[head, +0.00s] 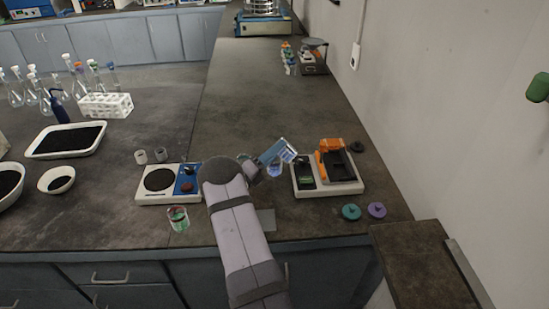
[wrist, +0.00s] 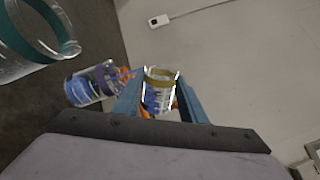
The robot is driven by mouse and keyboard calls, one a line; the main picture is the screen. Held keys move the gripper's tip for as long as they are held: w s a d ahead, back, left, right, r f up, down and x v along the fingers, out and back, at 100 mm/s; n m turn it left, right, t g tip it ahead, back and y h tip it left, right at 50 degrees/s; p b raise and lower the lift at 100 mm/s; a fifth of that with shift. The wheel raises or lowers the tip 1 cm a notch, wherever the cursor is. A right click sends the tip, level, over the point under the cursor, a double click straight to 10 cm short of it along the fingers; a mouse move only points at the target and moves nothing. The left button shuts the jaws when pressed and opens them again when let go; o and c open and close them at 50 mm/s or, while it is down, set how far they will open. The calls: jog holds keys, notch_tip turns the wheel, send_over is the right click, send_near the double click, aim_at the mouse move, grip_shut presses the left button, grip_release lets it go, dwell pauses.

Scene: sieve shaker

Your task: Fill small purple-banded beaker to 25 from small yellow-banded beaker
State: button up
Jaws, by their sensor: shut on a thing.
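My gripper (head: 277,153) is shut on the yellow-banded beaker (wrist: 160,92), whose glass sits between the blue fingers in the wrist view (wrist: 158,98). The held beaker has blue in its lower part. The purple-banded beaker (wrist: 88,86) is just left of my fingers in the wrist view, with blue showing in its glass. A thin bluish streak shows between the two beakers; I cannot tell whether it is liquid. In the head view, clear glass (head: 275,168) shows under my tilted gripper, but bands and fill marks are too small to read.
A teal-banded beaker (wrist: 30,40) is at the wrist view's upper left. A hot plate (head: 150,195) is left of my arm, with a small beaker (head: 178,218) before it. A balance with an orange part (head: 330,146) stands right. Teal (head: 351,212) and purple (head: 376,210) discs lie nearby.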

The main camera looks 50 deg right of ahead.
dwell(0.3)
jog(key=m+b, duration=0.1)
jog(key=m, duration=0.1)
jog(key=f+m+b, duration=0.1)
jog(key=m+b, duration=0.1)
jog(key=shift+s+g, duration=0.2)
jog(key=shift+g, duration=0.2)
jog(key=shift+m, duration=0.3)
